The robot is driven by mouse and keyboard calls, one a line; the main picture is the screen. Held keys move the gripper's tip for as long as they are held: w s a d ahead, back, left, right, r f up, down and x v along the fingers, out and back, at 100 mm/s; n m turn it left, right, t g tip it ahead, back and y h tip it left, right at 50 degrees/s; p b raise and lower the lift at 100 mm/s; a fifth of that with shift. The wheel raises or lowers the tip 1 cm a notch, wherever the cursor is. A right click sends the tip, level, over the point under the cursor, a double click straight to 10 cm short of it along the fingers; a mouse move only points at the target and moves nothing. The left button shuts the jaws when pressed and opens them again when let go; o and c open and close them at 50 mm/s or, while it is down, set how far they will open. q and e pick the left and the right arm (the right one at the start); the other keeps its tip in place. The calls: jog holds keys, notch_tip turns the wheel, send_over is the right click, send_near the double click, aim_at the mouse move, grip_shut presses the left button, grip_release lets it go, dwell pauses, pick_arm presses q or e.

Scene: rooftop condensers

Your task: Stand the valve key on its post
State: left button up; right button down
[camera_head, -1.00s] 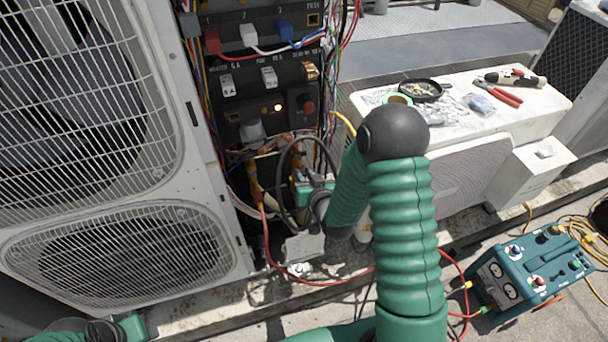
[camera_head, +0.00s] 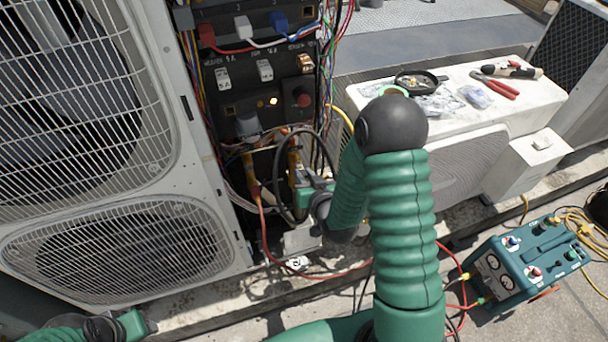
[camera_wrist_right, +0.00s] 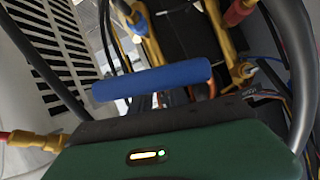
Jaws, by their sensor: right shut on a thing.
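My right gripper (camera_head: 302,190) is low inside the open cabinet bay, in front of brass fittings and hoses. In the right wrist view, a blue bar (camera_wrist_right: 155,83), which looks like the valve key's handle, lies crosswise just beyond the green gripper body (camera_wrist_right: 190,155). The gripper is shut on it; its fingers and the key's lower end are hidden. Brass fittings (camera_wrist_right: 150,45) stand behind the bar. I cannot make out the post or whether the key touches it. My left gripper (camera_head: 140,324) is at the bottom left, its jaws unclear.
A black hose (camera_head: 283,170) loops around the right gripper, with a red hose (camera_head: 265,235) beside it. The large condenser (camera_head: 215,200) borders the bay on the left. A white unit (camera_head: 450,125) carries tools and a dark dish. A teal gauge box (camera_head: 525,260) stands on the right.

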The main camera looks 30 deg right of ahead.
jog(key=shift+s+a, duration=0.2)
jog(key=shift+s, duration=0.65)
jog(key=shift+s+a+r+p, duration=0.1)
jog(key=shift+s+a+p, duration=0.1)
jog(key=shift+s+p, duration=0.35)
jog(key=shift+s+a, duration=0.1)
jog(key=shift+s, duration=0.45)
jog(key=c, duration=1.8)
grip_release()
grip_shut()
